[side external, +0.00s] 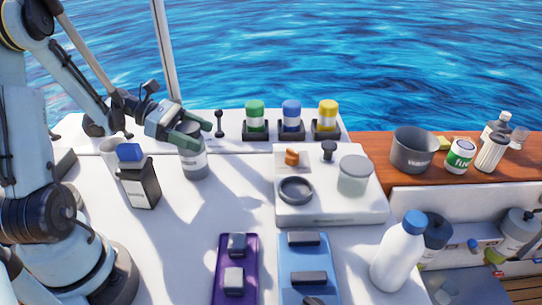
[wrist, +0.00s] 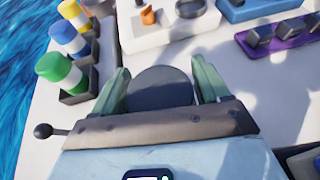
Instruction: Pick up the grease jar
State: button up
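A grey jar (side external: 194,166) with a pale label band stands upright on the white deck at left centre in the side external view. I take it for the grease jar. Its dark round lid (wrist: 160,88) fills the space between my fingers in the wrist view. My gripper (side external: 196,132) is at the top of this jar and hides part of it. In the wrist view my gripper (wrist: 161,80) has one green finger on each side of the lid. The fingers look spread, with narrow gaps near the tips; contact lower down is hidden.
A dark bottle with a blue cap (side external: 139,180) and a white cup (side external: 112,155) stand close left of the jar. Green, blue and yellow-capped jars (side external: 291,117) stand in holders behind. A white tray (side external: 330,211) holding a lidded jar (side external: 355,175) is right.

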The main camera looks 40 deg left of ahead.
grip_shut()
jog(key=shift+r, duration=0.1)
dwell(0.4)
